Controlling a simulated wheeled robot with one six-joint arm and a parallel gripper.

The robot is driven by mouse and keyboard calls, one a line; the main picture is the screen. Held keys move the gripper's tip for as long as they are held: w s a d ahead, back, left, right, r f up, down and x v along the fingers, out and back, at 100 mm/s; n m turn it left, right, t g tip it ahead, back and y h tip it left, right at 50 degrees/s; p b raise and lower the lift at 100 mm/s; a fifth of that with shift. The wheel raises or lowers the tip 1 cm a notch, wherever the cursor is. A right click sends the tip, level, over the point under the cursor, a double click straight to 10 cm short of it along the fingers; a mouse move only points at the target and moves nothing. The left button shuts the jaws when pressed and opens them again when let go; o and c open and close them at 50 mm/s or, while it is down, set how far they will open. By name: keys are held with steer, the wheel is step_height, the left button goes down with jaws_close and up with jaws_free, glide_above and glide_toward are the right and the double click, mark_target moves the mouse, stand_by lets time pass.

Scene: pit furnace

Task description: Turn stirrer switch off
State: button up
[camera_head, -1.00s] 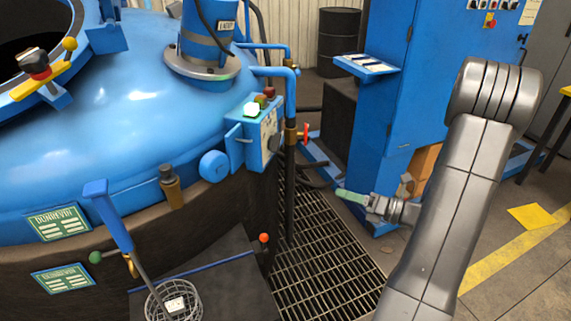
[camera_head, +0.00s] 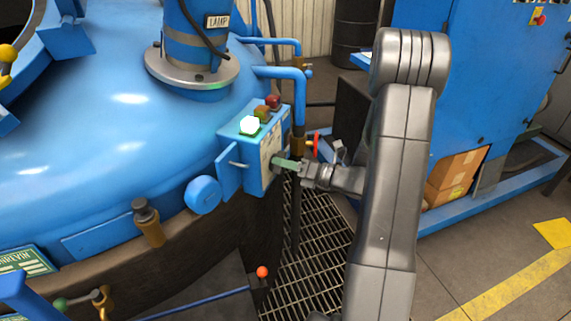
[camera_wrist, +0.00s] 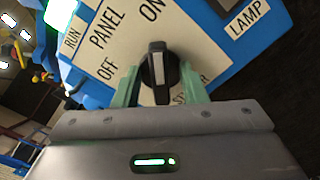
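The blue control box (camera_head: 233,150) is mounted on the furnace's right side, with a white label plate on its right face. In the wrist view the plate (camera_wrist: 110,45) reads PANEL, RUN, ON and OFF, with a lower word partly hidden that looks like STIRRER. The black stirrer switch knob (camera_wrist: 158,68) stands between my two green fingertips. My gripper (camera_wrist: 162,88) is open around it, one finger on each side, with small gaps visible. In the head view my gripper (camera_head: 286,164) is at the box's right face; the knob is hidden there.
A lit white-green button (camera_head: 250,125) and a red button (camera_head: 273,102) sit on the box top. A red-handled valve (camera_head: 316,145) and vertical pipe stand close beside my gripper. A LAMP label (camera_wrist: 247,18) is at upper right. Floor grating lies below.

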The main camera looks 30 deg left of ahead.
jaws_close()
steer(key=shift+s+n+b, duration=0.15)
steer(key=shift+n+b, duration=3.65)
steer(key=shift+n, duration=0.7)
steer(key=shift+s+n+b, duration=0.15)
steer(key=shift+n+b, duration=3.65)
steer(key=shift+n, duration=0.7)
